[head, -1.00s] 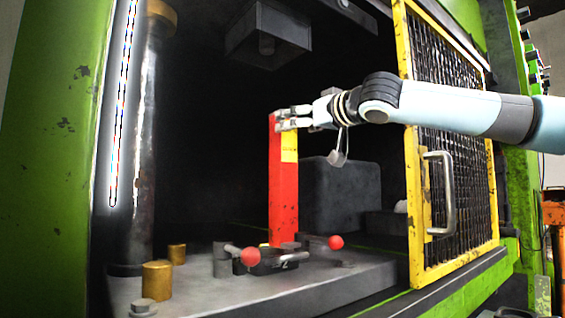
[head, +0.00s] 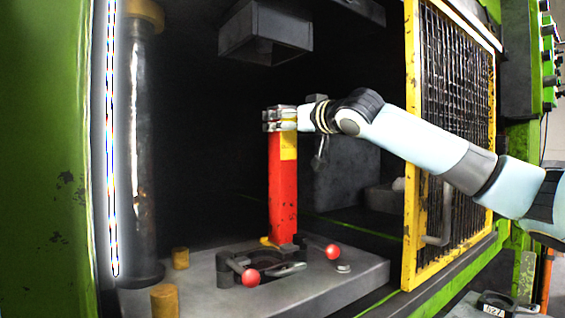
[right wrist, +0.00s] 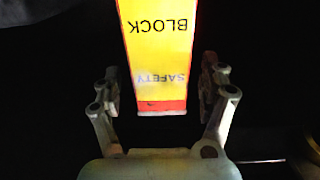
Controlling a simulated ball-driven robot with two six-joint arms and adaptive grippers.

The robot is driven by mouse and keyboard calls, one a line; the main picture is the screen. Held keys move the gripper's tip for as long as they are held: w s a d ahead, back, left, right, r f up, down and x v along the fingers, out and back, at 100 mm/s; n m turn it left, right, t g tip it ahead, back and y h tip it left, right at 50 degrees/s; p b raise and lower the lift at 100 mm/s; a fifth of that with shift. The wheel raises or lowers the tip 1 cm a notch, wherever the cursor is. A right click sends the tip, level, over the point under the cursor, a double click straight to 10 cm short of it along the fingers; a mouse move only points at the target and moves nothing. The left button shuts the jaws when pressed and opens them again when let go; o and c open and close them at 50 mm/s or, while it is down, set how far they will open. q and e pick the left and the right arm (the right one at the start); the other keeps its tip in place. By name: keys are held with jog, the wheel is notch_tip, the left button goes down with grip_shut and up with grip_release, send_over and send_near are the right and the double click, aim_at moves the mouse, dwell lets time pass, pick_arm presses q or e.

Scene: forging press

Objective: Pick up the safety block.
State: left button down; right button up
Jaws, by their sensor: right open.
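The safety block (head: 283,195) is a tall red post with a yellow label near its top, standing upright on the press bed. In the right wrist view the block (right wrist: 160,60) shows its yellow label with the words SAFETY BLOCK upside down. My right gripper (head: 280,118) is at the top of the block, its arm coming in from the right. In the right wrist view my right gripper (right wrist: 162,90) is open, with one finger on each side of the block and dark gaps between. My left gripper is not in view.
The grey press bed (head: 345,280) carries two red-knobbed clamps (head: 250,278) in front of the block. The press ram (head: 265,35) hangs above. A yellow mesh guard (head: 410,215) stands to the right. A steel column (head: 140,150) stands on the left.

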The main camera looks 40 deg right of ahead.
jog(key=shift+w+p, duration=0.35)
jog(key=shift+w, duration=0.55)
jog(key=shift+c, duration=0.4)
jog(key=shift+d, duration=0.1)
grip_shut()
